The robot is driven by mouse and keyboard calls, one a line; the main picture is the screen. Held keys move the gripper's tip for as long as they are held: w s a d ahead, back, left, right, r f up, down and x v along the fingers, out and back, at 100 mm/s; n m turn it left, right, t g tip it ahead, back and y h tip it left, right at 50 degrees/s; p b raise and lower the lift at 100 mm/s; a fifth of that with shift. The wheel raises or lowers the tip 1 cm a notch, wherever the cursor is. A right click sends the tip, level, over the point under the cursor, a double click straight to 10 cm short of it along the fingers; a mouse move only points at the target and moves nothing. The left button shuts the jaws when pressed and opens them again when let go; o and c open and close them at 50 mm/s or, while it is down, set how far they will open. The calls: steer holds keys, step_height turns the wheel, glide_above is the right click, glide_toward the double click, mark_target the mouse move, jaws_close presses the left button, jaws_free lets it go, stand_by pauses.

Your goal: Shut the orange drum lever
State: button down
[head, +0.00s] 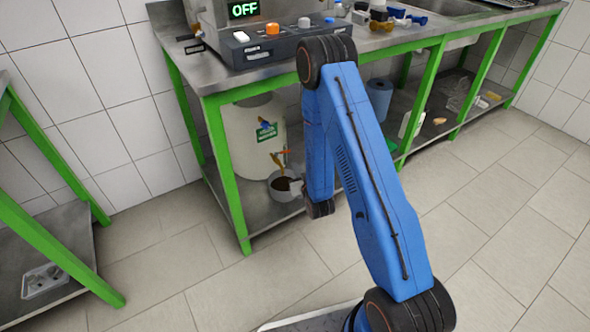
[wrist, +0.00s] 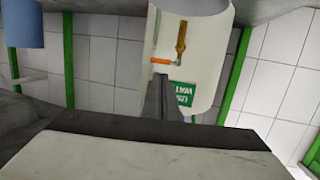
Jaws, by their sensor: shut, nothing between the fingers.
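The white drum (head: 252,140) stands on the lower shelf of the green-framed bench, with a green label on its front. Its orange lever (head: 277,160) is at the tap, low on the drum's front. In the wrist view the drum (wrist: 215,45) appears upside down, and the orange lever (wrist: 160,61) lies sideways across the picture, beside a brown upright piece. My gripper (wrist: 160,82) is shut and empty, its dark fingers pointing at the drum close to the lever. I cannot tell whether they touch. In the head view my arm hides the fingers.
A grey pot (head: 284,188) with dark contents sits below the tap. A blue roll (head: 379,98) and a white bottle stand further right on the shelf. A green bench leg (head: 228,175) stands left of the drum. The tiled floor in front is clear.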

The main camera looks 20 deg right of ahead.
mark_target(282, 152)
steer(key=d+x, duration=0.1)
steer(key=x, duration=0.9)
steer(key=shift+w+a, duration=0.4)
steer(key=shift+f, duration=0.1)
